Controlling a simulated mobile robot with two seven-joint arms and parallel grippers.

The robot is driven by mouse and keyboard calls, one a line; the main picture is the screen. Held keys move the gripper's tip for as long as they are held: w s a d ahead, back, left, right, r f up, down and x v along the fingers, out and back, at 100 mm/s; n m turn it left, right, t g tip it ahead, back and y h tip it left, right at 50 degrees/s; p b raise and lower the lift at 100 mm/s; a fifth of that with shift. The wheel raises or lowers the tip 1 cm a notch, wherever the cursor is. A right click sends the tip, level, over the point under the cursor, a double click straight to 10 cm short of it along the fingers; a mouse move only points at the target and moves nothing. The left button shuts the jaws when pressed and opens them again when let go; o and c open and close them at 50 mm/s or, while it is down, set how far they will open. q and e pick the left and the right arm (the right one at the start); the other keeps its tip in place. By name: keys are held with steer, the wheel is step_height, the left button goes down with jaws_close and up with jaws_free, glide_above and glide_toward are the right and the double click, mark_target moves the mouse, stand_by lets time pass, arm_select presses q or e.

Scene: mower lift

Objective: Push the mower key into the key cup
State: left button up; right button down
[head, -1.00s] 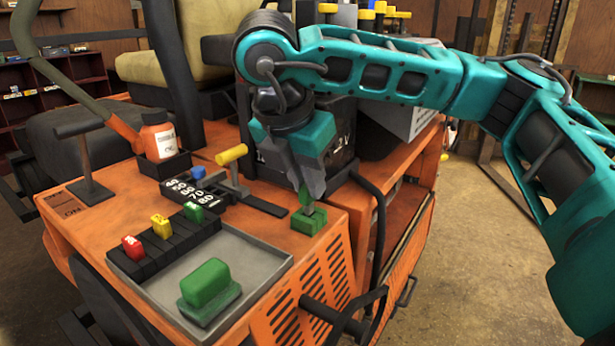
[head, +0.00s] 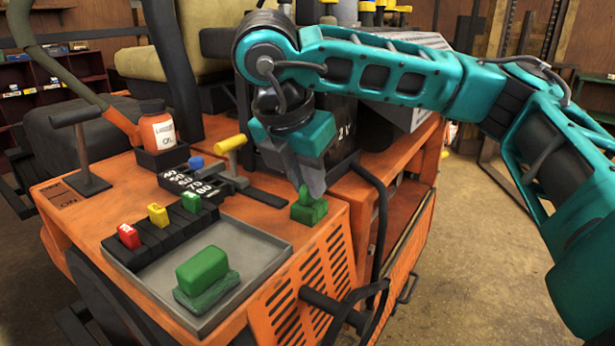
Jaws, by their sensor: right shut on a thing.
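My right gripper (head: 313,180) points down at the right front corner of the orange mower deck. It is shut on the upper part of a small green piece, likely the mower key (head: 305,194). Below it is a green block (head: 309,212) on the deck, likely the key cup. The green piece and the block appear to touch. The fingers partly cover the key, and I cannot tell how deep it sits. My left gripper is not in view.
A grey tray (head: 262,255) holds a green block (head: 203,275). Beside it is a black rack with red (head: 128,236), yellow (head: 158,215) and green tags. A yellow-handled lever (head: 231,145) and an orange bottle (head: 157,130) stand behind. A black tube (head: 382,225) runs close on the right.

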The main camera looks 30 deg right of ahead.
steer(key=c, duration=1)
jaws_free()
steer(key=p+v, duration=0.2)
steer(key=v, duration=1.1)
steer(key=shift+p, duration=0.35)
steer(key=shift+s+f, duration=0.1)
steer(key=shift+s, duration=0.05)
